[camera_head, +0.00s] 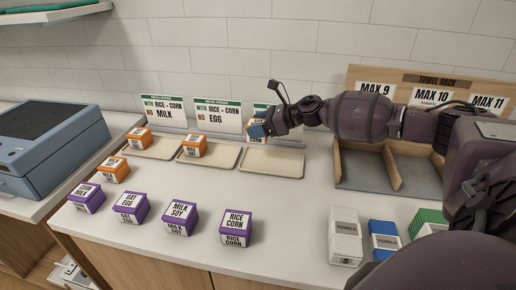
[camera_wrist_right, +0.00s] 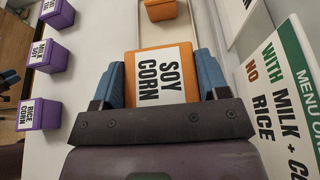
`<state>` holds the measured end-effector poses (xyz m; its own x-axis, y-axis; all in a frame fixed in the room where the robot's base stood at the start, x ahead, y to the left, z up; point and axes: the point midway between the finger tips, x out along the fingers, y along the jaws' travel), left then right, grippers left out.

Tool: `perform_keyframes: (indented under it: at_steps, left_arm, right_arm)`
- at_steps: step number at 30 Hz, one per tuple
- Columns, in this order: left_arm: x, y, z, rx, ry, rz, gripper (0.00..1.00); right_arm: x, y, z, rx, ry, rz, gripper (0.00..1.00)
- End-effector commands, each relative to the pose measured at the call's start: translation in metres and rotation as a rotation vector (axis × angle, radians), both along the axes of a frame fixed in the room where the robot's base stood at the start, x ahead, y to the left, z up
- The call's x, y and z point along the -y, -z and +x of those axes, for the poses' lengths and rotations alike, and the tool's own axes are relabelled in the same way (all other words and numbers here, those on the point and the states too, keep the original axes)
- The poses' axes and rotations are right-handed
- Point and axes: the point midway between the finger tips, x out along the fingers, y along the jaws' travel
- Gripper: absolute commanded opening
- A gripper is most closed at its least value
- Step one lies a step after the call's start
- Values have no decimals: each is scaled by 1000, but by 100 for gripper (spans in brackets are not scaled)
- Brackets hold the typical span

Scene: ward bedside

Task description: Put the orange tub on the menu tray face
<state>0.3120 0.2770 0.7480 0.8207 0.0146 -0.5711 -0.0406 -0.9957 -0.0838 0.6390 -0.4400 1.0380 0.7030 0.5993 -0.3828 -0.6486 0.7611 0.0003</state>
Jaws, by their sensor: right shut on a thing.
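My right gripper (camera_head: 258,130) is shut on an orange tub (camera_wrist_right: 157,75), with blue fingers on both sides of it. The tub's lid label reads SOY CORN in the right wrist view. In the head view it is partly hidden by the gripper, in front of the right menu card (camera_head: 261,107) and by the back of the right tray (camera_head: 272,163), which looks empty. Whether it touches the tray I cannot tell. Other orange tubs stand in the left tray (camera_head: 165,153), in the middle tray (camera_head: 225,156) and on the counter (camera_head: 113,170).
Several purple tubs (camera_head: 236,228) stand in a row along the counter front. A wooden towel rack (camera_head: 432,80) with grey bays is at right, with towel packs (camera_head: 345,236) before it. A blue box (camera_head: 50,135) is at left. The counter's middle is clear.

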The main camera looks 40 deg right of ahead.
Motion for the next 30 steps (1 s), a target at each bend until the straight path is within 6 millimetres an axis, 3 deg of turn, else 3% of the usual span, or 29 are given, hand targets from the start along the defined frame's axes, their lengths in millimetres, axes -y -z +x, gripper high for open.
perform_keyframes:
  at_steps: [3, 13, 21, 30]
  left_arm:
    - [0, 3, -2, -5, 0, 0, 43]
    - [1, -2, 2, 8, 1, -1, 43]
    - [2, 0, 8, 14, 5, -1, 43]
    - [2, -1, 8, 15, 6, 0, 43]
  right_arm:
    - [0, 22, 0, -2, 1, 2, 39]
    - [0, 44, 0, 0, 0, 1, 39]
    - [0, 79, 0, -1, 0, 1, 39]
    - [0, 80, 0, 1, 0, 0, 39]
